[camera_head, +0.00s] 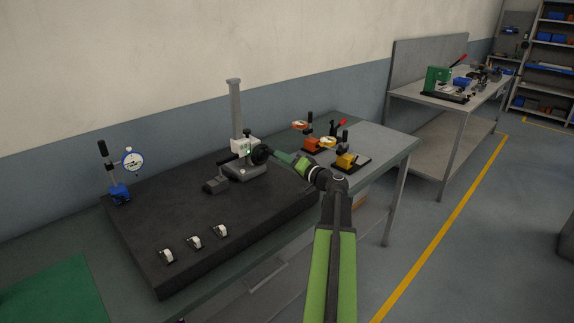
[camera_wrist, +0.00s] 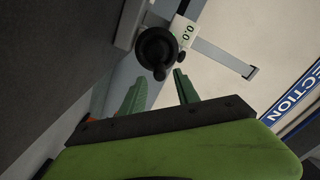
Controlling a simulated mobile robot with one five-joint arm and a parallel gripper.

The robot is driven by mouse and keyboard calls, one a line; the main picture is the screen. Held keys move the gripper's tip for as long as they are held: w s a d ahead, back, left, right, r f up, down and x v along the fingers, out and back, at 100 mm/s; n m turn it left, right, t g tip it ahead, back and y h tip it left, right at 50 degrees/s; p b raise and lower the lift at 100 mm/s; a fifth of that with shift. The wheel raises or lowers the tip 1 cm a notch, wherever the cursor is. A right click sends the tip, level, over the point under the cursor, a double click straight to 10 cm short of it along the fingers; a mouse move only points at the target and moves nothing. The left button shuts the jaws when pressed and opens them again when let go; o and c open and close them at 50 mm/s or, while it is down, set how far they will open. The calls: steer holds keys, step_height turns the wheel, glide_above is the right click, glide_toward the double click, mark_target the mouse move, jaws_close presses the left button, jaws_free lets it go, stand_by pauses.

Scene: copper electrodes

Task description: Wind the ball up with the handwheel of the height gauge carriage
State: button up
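The height gauge stands on the dark granite plate (camera_head: 150,255), with an upright grey column (camera_head: 236,108). Its white carriage (camera_head: 240,146) sits low on the column. The black handwheel (camera_head: 262,154) is on the carriage's right side; in the wrist view the round handwheel (camera_wrist: 155,45) shows with a small dark knob at its rim, beside a white display reading 0.0. My gripper (camera_head: 281,157) is close to the handwheel from the right. I cannot make out the ball.
A dark grey block (camera_head: 216,186) lies by the gauge's base. A blue-based dial gauge stand (camera_head: 119,192) is at the plate's left, several small white-faced pieces (camera_head: 194,242) in front.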

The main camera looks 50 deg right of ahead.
mark_target(260, 154)
steer(key=shift+w+d, duration=0.15)
steer(key=shift+w, duration=1.3)
steer(key=shift+w, duration=0.1)
steer(key=shift+w, duration=0.15)
steer(key=shift+c, duration=0.5)
jaws_close()
